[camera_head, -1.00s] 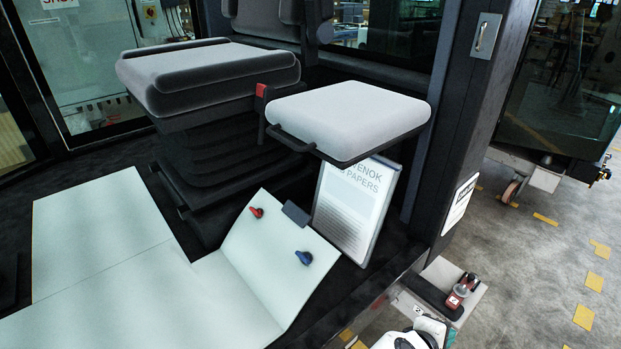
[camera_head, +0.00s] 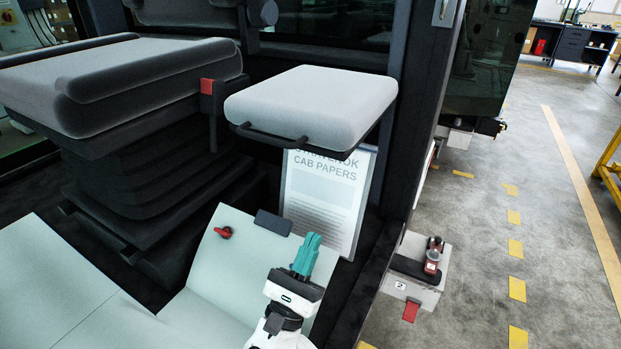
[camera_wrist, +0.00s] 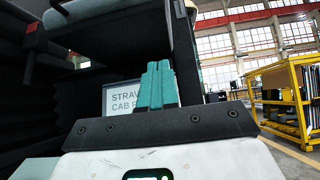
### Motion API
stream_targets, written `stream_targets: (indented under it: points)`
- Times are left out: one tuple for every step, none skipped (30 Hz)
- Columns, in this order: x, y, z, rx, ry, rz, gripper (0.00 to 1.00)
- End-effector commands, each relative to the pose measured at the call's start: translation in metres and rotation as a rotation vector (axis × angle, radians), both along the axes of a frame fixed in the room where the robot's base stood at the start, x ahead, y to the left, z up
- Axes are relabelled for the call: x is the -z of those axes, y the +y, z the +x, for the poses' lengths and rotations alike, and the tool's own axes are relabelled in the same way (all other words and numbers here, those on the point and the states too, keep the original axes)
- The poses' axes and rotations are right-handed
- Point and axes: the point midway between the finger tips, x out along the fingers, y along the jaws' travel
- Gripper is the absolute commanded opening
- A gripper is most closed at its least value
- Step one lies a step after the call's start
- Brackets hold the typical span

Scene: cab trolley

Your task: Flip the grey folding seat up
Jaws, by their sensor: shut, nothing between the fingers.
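The grey folding seat (camera_head: 318,100) is down and roughly level, with a light grey cushion. A dark bar handle (camera_head: 268,136) runs along its front left edge, and a red part (camera_head: 207,86) sits at a bracket beside it. In the wrist view the seat's dark underside (camera_wrist: 105,30) hangs above. My gripper (camera_head: 308,245), with teal fingers, is below and in front of the seat, apart from it. Its fingers point up and are shut with nothing between them. They also show in the wrist view (camera_wrist: 157,85).
A large dark operator seat (camera_head: 150,75) stands at the left. A cab papers board (camera_head: 335,190) is behind my gripper, under the folding seat. A pale panel (camera_head: 215,265) with a red knob (camera_head: 223,232) lies below. A dark post (camera_head: 415,110) rises at the right.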

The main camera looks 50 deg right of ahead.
Motion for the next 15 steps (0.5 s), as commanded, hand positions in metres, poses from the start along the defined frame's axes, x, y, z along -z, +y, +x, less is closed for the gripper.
stream_targets:
  points:
    - [0.0006,0.0021,0.0019,0.003,0.01,-0.013,0.0]
    - [0.0003,0.0031,0.0026,0.003,0.014,-0.019,0.0]
    - [0.0,0.0041,0.0033,0.005,0.018,-0.025,0.0]
    - [-0.0002,0.0044,0.0035,0.006,0.019,-0.027,0.0]
    - [-0.0002,0.0046,0.0036,0.006,0.019,-0.027,0.0]
    - [-0.0003,0.0046,0.0036,0.006,0.019,-0.027,0.0]
    - [-0.0003,0.0046,0.0035,0.005,0.019,-0.027,0.0]
    - [-0.0004,0.0045,0.0035,0.005,0.019,-0.026,0.0]
    - [-0.0004,0.0045,0.0034,0.005,0.017,-0.026,0.0]
    - [-0.0003,0.0044,0.0034,0.005,0.017,-0.026,0.0]
    - [-0.0004,0.0044,0.0034,0.005,0.017,-0.026,0.0]
    - [-0.0007,0.0041,0.0033,0.004,0.017,-0.026,0.0]
    - [-0.0013,0.0036,0.0034,0.004,0.017,-0.025,0.0]
    - [-0.0022,0.0028,0.0035,0.005,0.016,-0.025,0.0]
    - [-0.0041,0.0012,0.0038,0.005,0.016,-0.025,0.0]
